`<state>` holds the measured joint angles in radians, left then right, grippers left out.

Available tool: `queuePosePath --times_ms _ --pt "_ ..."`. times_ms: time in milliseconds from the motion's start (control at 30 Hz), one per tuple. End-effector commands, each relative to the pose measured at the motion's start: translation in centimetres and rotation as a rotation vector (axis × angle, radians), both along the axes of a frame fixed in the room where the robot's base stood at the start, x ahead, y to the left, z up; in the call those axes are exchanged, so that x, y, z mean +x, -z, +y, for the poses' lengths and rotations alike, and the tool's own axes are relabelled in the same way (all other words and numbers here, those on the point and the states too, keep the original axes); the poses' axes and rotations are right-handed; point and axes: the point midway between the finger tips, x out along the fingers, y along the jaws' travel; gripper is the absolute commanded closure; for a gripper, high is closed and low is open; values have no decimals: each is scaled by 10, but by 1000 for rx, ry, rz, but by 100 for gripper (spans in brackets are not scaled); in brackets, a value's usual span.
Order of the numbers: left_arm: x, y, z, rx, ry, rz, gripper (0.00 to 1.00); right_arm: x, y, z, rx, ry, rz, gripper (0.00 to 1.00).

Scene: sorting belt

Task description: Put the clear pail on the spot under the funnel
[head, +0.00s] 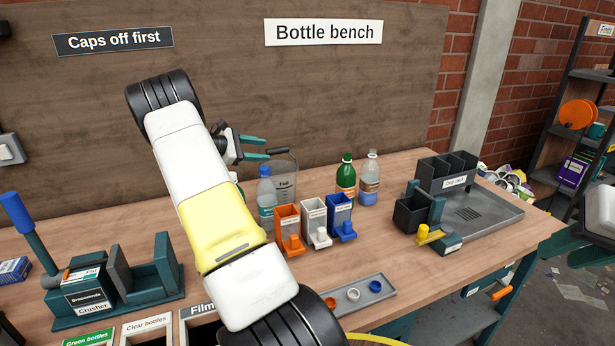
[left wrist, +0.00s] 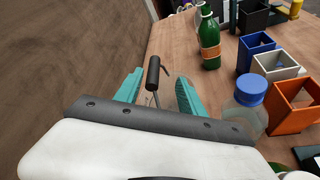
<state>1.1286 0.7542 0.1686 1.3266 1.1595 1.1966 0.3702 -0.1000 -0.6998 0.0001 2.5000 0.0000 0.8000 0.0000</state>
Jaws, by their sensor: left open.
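The clear pail (head: 285,180) stands at the back of the bench, a see-through container with a label. Its black handle grip (head: 278,151) is raised above the rim. My left gripper (head: 255,148) is open beside the handle, with its teal fingers pointing right. In the left wrist view the black handle grip (left wrist: 153,72) shows between the two open fingers of my left gripper (left wrist: 158,92). I cannot tell whether they touch it. Part of my right arm (head: 600,210) shows at the right edge; its finger state is unclear. I cannot make out a funnel or the spot under it.
A blue-capped bottle (head: 266,197) stands close left of the pail. Orange (head: 287,226), white (head: 313,222) and blue (head: 341,215) bins stand in front. Green (head: 346,178) and clear (head: 369,180) bottles stand right. A crusher (head: 110,285), cap tray (head: 372,298) and grey drip tray (head: 490,210) also stand here.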

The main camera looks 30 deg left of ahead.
Motion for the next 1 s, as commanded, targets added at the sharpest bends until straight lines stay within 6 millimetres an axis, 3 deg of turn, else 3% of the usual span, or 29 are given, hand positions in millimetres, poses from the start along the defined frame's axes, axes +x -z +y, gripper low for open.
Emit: queuePosePath --times_ms 133,467,700,967,1000 --pt "2 8 11 -27 -28 -13 53 0 0 0 0 0 0 71" --pt "31 18 -2 -27 -25 -11 53 0 0 0 0 0 0 71" --pt "62 28 -13 -26 -26 -12 53 0 0 0 0 0 0 71" --pt "66 29 -14 -24 -28 -11 53 0 0 0 0 0 0 71" --pt "66 29 -14 -24 -28 -11 61 0 0 0 0 0 0 71"
